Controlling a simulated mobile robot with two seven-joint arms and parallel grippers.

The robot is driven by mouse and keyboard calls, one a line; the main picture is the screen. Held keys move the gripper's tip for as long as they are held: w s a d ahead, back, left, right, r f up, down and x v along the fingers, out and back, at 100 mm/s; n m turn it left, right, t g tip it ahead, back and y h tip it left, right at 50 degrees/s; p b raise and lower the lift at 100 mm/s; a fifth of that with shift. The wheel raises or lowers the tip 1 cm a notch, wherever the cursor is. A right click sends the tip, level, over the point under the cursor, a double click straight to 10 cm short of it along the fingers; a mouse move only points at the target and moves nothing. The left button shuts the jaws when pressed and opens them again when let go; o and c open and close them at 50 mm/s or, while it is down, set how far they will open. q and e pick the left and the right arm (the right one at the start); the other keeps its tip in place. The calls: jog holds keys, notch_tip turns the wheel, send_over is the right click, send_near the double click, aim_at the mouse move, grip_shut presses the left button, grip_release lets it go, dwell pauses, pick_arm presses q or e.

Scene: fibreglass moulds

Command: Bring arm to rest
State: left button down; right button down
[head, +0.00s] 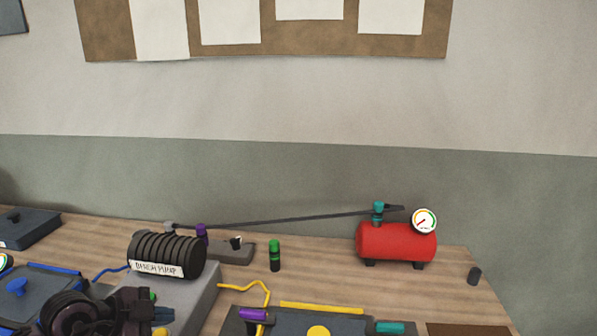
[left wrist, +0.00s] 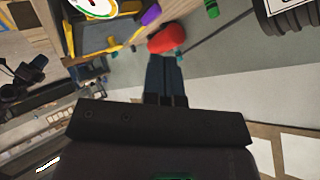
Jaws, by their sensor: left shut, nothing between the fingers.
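My left gripper (head: 162,315) is at the lower left of the head view, in front of the grey box under the bench pump. Its dark fingers also show in the left wrist view (left wrist: 165,72), side by side, shut and empty. They appear to hold nothing and point toward the red tank in that view. The left wrist and arm hide part of the bench behind them. My right gripper is in neither view.
The black ribbed bench pump (head: 167,256) stands behind my left gripper. A red tank (head: 397,242) with a gauge (head: 424,221) stands at the right back. A green-capped cylinder (head: 274,256) stands between them. A mould with yellow edging (head: 322,308) lies in front.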

pick_arm(q)
jog(key=s+d+n+t+h, duration=0.3)
jog(key=s+d+t+h, duration=0.2)
jog(key=t, duration=0.1)
jog(key=s+a+f+n+g+y, duration=0.1)
jog(key=s+a+f+n+y, duration=0.1)
jog(key=s+f+n+y, duration=0.4)
jog(key=s+a+f+n+g+y, duration=0.1)
jog(key=s+f+n+y, duration=0.5)
jog(key=f, duration=0.8)
jog(key=shift+s+a+f, duration=0.3)
jog(key=shift+a, duration=0.2)
